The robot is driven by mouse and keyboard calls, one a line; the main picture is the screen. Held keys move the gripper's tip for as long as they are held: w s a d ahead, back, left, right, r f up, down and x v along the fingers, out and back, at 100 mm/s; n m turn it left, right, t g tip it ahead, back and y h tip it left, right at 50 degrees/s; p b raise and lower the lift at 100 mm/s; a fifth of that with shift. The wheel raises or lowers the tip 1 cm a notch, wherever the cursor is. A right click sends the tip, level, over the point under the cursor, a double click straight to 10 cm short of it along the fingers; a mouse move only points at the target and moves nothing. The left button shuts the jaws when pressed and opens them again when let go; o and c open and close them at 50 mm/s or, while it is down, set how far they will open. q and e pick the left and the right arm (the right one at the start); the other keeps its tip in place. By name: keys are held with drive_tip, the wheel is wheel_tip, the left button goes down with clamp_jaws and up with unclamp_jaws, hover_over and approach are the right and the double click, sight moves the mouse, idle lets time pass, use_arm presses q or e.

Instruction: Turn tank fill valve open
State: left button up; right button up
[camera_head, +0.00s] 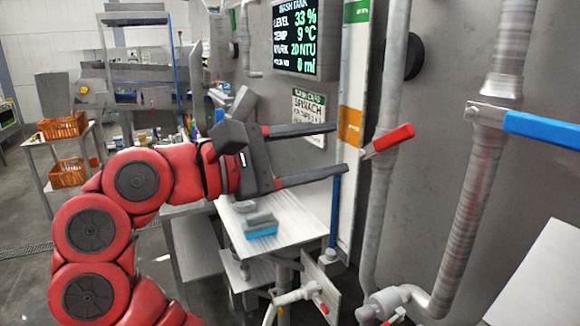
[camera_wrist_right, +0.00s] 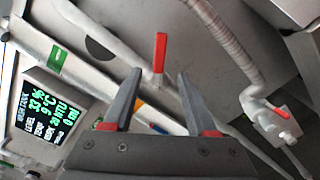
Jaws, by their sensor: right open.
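A valve with a red lever handle (camera_head: 391,139) sits on a grey vertical pipe on the tank wall. A second valve with a blue lever handle (camera_head: 541,129) sits on a pipe further right. I cannot read which is labelled tank fill. My right gripper (camera_head: 340,148) is open and empty, with its fingers pointing right, just short of the red handle. In the right wrist view the red handle (camera_wrist_right: 160,55) stands upright beyond and between the open fingertips (camera_wrist_right: 160,78), not visibly touched. My left gripper is not in view.
A wash tank display (camera_head: 296,38) reads level 33 %. A white table (camera_head: 285,222) holds a blue and grey item below the gripper. Low taps and pipes (camera_head: 300,295) stand at the bottom. Shelves with orange crates (camera_head: 64,126) are at far left.

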drive_tip(key=shift+v, duration=2.3)
drive_tip(key=shift+c, duration=0.3)
